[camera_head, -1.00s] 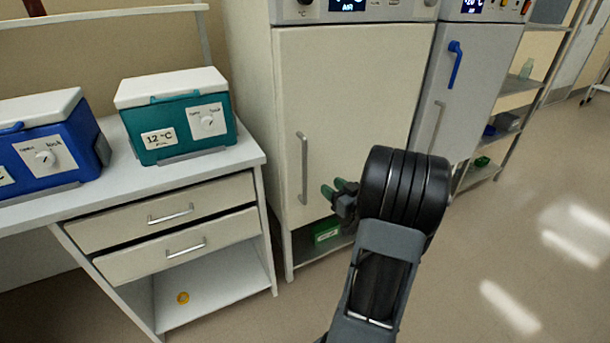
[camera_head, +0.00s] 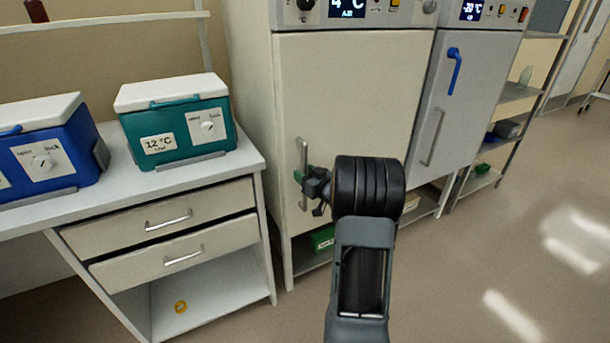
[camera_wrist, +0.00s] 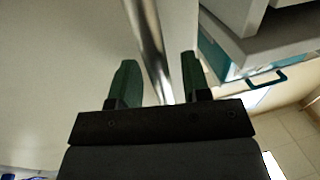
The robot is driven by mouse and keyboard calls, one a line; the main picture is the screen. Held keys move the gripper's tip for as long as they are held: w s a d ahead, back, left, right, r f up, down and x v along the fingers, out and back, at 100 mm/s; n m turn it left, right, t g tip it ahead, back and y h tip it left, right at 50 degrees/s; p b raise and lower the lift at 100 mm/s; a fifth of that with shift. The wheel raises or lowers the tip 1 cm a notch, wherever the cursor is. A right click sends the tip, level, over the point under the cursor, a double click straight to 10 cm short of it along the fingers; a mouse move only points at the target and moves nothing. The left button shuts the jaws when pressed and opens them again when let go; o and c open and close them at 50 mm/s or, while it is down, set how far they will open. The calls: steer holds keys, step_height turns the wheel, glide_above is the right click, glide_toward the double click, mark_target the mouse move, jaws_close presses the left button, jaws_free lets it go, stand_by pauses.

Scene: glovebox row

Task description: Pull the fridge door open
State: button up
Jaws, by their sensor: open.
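The fridge door (camera_head: 350,100) is a cream panel under a display reading 4 °C, and it looks closed. Its upright metal handle (camera_head: 303,160) is on the door's left side. My gripper (camera_head: 299,176) is at the handle's middle to lower part, with green fingertips. In the wrist view the handle (camera_wrist: 150,45) runs between the two green fingers of my gripper (camera_wrist: 160,82). The fingers are open, with a gap on the left side of the bar and a smaller one on the right. My wrist hides part of the door's lower right.
A grey freezer (camera_head: 455,110) with a blue latch stands to the right. A bench with drawers (camera_head: 170,228) stands left of the fridge, carrying a teal cool box (camera_head: 180,135) and a blue cool box (camera_head: 45,165). The floor (camera_head: 480,240) at the right is clear.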

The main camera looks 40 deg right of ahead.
jaws_close()
stand_by(0.5)
